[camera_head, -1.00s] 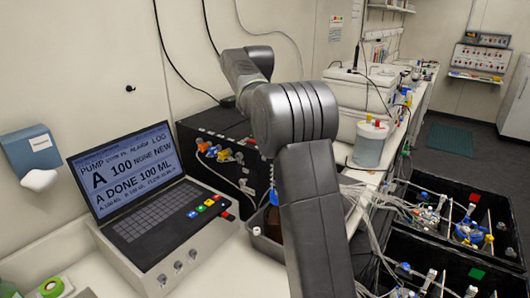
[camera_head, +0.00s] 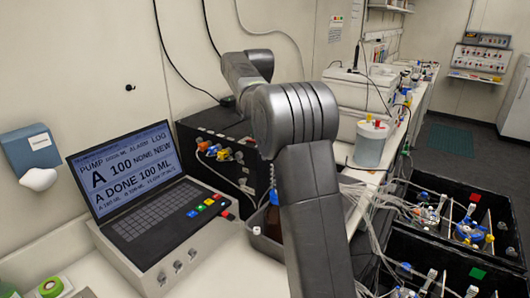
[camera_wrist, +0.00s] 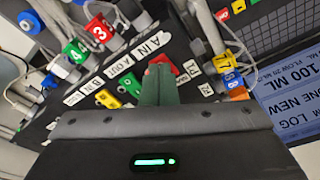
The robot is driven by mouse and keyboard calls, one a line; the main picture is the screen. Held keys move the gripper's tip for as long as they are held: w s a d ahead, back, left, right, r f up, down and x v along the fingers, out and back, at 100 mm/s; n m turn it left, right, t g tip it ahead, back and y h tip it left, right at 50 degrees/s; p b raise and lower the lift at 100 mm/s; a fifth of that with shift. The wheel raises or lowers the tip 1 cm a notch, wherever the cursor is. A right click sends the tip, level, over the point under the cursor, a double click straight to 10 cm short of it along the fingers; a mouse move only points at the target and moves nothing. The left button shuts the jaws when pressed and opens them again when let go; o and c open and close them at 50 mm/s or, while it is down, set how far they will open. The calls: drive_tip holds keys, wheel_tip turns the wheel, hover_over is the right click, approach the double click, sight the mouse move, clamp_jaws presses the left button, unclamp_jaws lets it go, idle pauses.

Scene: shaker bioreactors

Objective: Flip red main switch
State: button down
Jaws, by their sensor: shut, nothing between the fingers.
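In the wrist view a red part (camera_wrist: 163,62), which looks like the red main switch, shows just past the tips of my gripper (camera_wrist: 160,72). The fingers are together with nothing held, and they cover part of the red part. I cannot tell whether they touch it or which way it is set. It sits on a black panel with white labels such as A IN and A OUT. In the head view the black box (camera_head: 195,135) stands behind the laptop-like console, and my arm hides my gripper and part of the box.
Numbered coloured tags and tube fittings (camera_wrist: 98,32) crowd the panel close to my fingers. The console (camera_head: 150,215) with its lit screen stands left of my arm. A brown bottle (camera_head: 273,222) stands beside my arm. Black trays with tubing (camera_head: 455,215) lie to the right.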

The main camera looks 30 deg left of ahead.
drive_tip(key=shift+f, duration=0.3)
wheel_tip(320, 180, up, 3)
drive_tip(key=shift+f+p, duration=0.1)
drive_tip(key=shift+p, duration=1)
drive_tip(key=shift+r, duration=2.15)
drive_tip(key=shift+f+b, duration=1.25)
drive_tip(key=shift+f, duration=2.3)
drive_tip(key=shift+r, duration=0.15)
